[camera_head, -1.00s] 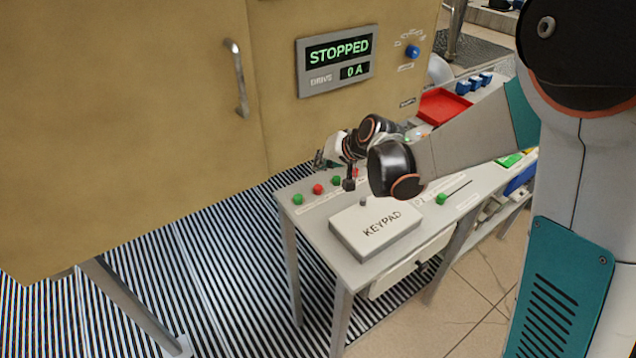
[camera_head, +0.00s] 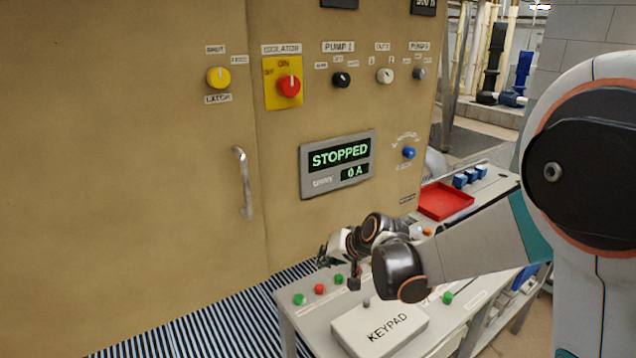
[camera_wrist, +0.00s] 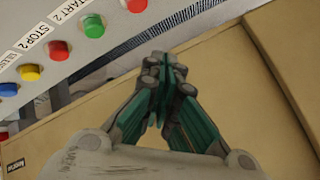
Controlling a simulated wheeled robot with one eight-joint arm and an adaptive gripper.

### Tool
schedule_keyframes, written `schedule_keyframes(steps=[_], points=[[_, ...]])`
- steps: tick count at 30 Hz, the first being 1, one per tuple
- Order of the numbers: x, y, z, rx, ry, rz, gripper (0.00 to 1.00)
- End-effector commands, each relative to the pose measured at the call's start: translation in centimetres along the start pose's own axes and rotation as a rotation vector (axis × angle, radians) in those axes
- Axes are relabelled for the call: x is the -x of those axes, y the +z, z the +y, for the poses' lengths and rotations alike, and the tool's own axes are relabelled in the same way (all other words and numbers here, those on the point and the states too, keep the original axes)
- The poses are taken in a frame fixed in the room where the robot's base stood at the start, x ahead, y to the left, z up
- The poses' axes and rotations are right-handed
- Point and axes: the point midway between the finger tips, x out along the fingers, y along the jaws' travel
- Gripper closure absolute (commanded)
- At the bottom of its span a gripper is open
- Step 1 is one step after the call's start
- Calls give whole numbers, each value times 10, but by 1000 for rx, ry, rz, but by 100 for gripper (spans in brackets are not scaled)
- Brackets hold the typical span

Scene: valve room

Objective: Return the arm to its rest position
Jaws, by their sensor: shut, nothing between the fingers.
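My gripper (camera_head: 323,257) is at the end of my arm, low in front of the tan cabinet and above the back edge of the button table. In the wrist view my gripper (camera_wrist: 166,70) has its teal fingers drawn together at the tips, with nothing between them. My arm reaches in from the right and is bent, with its wrist over the table near the keypad. The gripper is small and partly dark in the head view.
The tan cabinet (camera_head: 150,230) carries a handle (camera_head: 243,183), knobs and a display (camera_head: 337,163) reading STOPPED. Blue blocks (camera_head: 471,177) stand behind the tray.

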Motion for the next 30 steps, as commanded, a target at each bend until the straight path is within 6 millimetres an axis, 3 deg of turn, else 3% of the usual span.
schedule_keyframes(steps=[8,14,21,30], points=[[80,9,7,47,87,9,100],[141,27,17,86,162,15,100],[206,61,34,133,252,19,100],[272,116,61,188,365,18,100]])
